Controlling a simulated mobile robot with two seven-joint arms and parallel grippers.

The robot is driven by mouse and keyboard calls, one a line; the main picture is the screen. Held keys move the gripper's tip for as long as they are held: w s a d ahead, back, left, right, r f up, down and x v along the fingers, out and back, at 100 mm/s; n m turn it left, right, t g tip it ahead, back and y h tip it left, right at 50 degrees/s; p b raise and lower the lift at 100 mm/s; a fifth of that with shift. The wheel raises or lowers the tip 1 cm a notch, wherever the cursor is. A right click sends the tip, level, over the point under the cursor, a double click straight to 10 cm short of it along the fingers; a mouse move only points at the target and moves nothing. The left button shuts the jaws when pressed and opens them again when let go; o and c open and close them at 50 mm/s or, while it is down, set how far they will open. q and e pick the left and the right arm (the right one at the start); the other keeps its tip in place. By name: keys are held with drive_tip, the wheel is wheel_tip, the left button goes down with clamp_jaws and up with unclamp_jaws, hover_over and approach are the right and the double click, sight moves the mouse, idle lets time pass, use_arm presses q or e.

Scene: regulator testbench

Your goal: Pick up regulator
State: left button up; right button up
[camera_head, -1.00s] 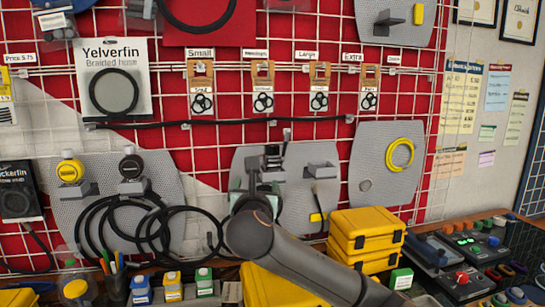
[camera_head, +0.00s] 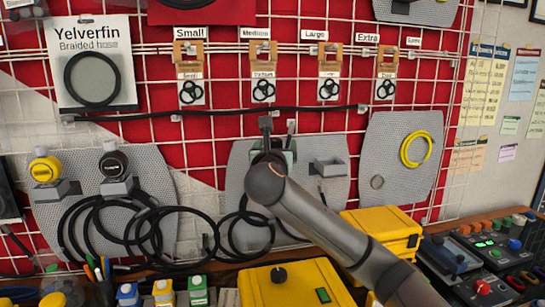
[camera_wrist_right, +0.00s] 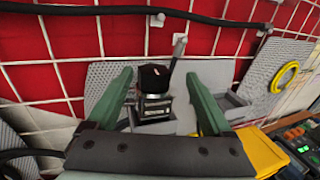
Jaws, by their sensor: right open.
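In the right wrist view, a regulator with a black knob and a silver-grey body (camera_wrist_right: 155,82) sits on a grey perforated panel. My right gripper (camera_wrist_right: 158,92) is open, with its two green fingers on either side of the regulator and no visible grip on it. In the head view, my right gripper (camera_head: 271,152) is in front of the middle grey panel (camera_head: 325,195), and my arm mostly hides the regulator. Two other regulators, one with a yellow knob (camera_head: 45,168) and one with a black knob (camera_head: 113,163), sit on the left panel. My left gripper is out of view.
Black hoses (camera_head: 135,235) hang left of my right arm. Yellow cases (camera_head: 385,235) stand below right, and another yellow case (camera_head: 315,287) lies in front. A black hose bar (camera_head: 215,112) crosses the grid above the panels. A yellow coil (camera_head: 415,149) hangs right.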

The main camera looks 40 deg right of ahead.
drive_tip(key=x, duration=0.3)
drive_tip(key=p+x, duration=0.1)
drive_tip(key=x, duration=0.1)
drive_tip(key=shift+w+a+r, duration=0.2)
drive_tip(key=shift+w+a, duration=0.05)
drive_tip(key=shift+w, duration=0.1)
drive_tip(key=shift+w+d, duration=0.4)
drive_tip(key=shift+d, duration=0.05)
clamp_jaws()
idle(0.4)
